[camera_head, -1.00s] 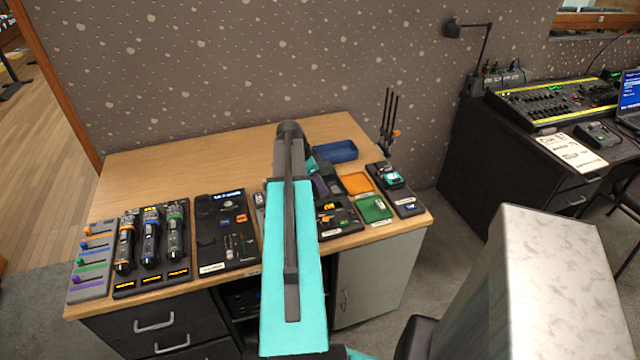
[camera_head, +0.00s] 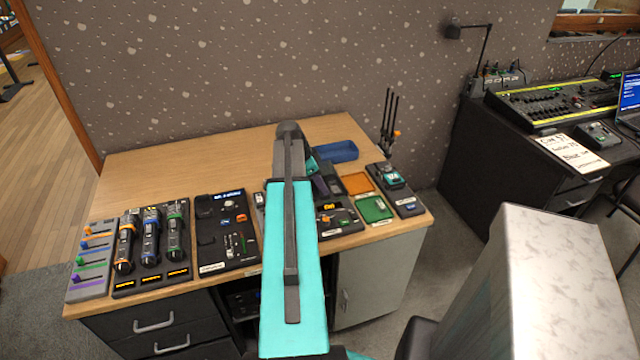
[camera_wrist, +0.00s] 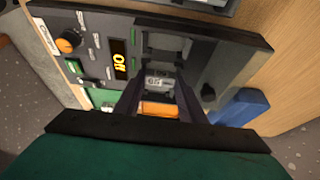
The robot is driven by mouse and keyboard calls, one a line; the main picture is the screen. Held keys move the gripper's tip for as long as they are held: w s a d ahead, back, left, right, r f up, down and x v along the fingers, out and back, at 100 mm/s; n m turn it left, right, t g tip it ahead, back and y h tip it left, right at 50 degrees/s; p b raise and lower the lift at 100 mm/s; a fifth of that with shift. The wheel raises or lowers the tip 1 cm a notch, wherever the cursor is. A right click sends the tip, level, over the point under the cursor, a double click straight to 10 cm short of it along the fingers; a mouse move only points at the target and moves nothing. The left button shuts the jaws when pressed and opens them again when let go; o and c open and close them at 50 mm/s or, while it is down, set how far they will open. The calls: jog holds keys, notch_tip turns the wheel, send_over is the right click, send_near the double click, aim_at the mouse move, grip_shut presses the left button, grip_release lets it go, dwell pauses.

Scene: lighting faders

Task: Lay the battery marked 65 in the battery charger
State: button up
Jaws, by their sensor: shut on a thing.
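My gripper (camera_wrist: 157,90) is shut on a battery (camera_wrist: 158,82) with a grey end marked 65 and an orange band, between its dark fingers in the wrist view. The battery is over or at the dark slot of the battery charger (camera_wrist: 203,60). I cannot tell whether it touches the slot floor. The charger has an orange knob (camera_wrist: 67,42), a green switch and a display (camera_wrist: 118,58) reading "Off". In the head view the charger (camera_head: 347,222) is at the desk's right part, partly hidden by my arm, which also hides the battery.
A green tray (camera_head: 388,217), an orange tray (camera_head: 357,183) and a blue tray (camera_head: 354,152) lie right of and behind the charger. A black panel with small parts (camera_head: 208,240) is left of my arm. The desk's back left is clear.

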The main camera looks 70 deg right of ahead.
jog(key=shift+a+f, duration=0.25)
jog(key=shift+f, duration=0.25)
jog(key=shift+a+f, duration=0.2)
jog(key=shift+f, duration=0.3)
jog(key=o, duration=1.1)
jog(key=shift+s, duration=0.1)
jog(key=c, duration=0.4)
jog(key=shift+w+d+r+p, duration=0.1)
jog(key=shift+d+r+p, duration=0.05)
jog(key=shift+r+p, duration=0.3)
jog(key=shift+w+d+r+p, duration=0.1)
jog(key=shift+r+p, duration=0.1)
jog(key=shift+r, duration=0.35)
jog(key=shift+d+r+p, duration=0.15)
jog(key=shift+r+p, duration=0.75)
jog(key=shift+r, duration=1.25)
